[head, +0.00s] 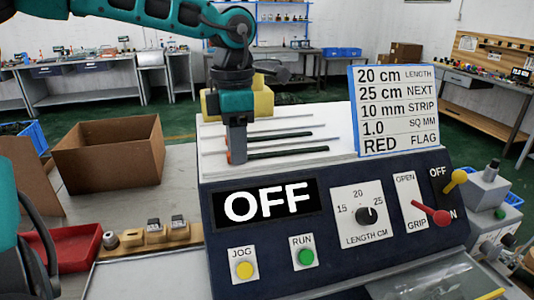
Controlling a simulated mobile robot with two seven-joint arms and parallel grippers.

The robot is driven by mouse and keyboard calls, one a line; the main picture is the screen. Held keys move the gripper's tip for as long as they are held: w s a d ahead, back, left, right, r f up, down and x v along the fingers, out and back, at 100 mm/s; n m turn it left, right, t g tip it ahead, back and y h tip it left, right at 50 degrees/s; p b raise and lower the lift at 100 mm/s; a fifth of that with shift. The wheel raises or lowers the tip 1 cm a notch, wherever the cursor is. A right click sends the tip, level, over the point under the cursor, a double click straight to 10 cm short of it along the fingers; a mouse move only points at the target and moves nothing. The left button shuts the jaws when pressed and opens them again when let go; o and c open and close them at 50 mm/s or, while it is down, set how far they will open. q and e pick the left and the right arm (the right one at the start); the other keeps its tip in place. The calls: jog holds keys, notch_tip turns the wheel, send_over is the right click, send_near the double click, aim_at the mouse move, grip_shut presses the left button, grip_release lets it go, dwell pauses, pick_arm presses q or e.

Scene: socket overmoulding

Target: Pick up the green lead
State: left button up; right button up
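The front one (287,153) looks very dark green or black, and I cannot tell for sure which lead is the green one. My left gripper (237,160) points down at the left end of the leads, by the front one. Its fingers appear as one block from this side, so the gap between them is hidden, and contact with a lead is unclear. My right gripper is not in view.
The dark panel (335,260) shows OFF, with a dial, buttons and red (440,217) and yellow (455,180) levers. A sign (405,110) stands at the back right of the top. A yellow block (262,103) is behind my gripper. A cardboard box (108,165) and red tray (80,248) are left.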

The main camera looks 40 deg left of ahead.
pick_arm(q)
jog(key=shift+f, duration=0.15)
grip_shut()
dwell(0.4)
